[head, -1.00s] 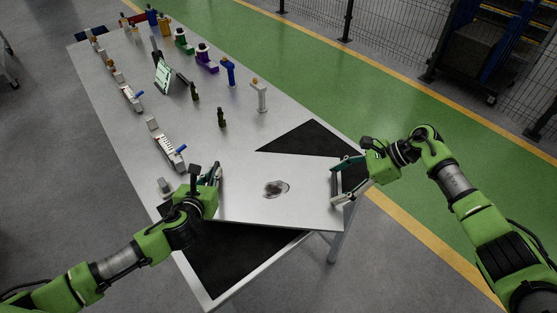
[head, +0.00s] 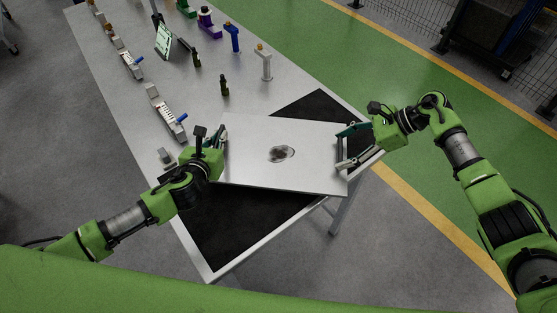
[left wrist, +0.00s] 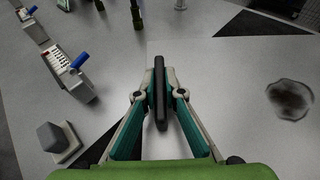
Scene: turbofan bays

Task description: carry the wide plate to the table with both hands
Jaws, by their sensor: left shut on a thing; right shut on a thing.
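The wide plate (head: 255,172) is a light grey rectangle with a dark smudge near its middle. In the head view it is over the near end of the table (head: 222,262), above a black mat area (head: 240,225). My left gripper (head: 219,150) is shut on the plate's left side, on a dark upright handle (left wrist: 159,92) seen in the left wrist view. My right gripper (head: 343,148) is shut at the plate's right side; its handle is partly hidden by the fingers. I cannot tell whether the plate touches the table.
Grey blocks with blue levers (head: 165,115) line the table's left edge. Dark bottles (head: 224,86), a white stand (head: 265,62), a blue stand (head: 233,37) and a tablet (head: 163,40) stand further back. A small grey block (head: 165,156) is close to my left gripper.

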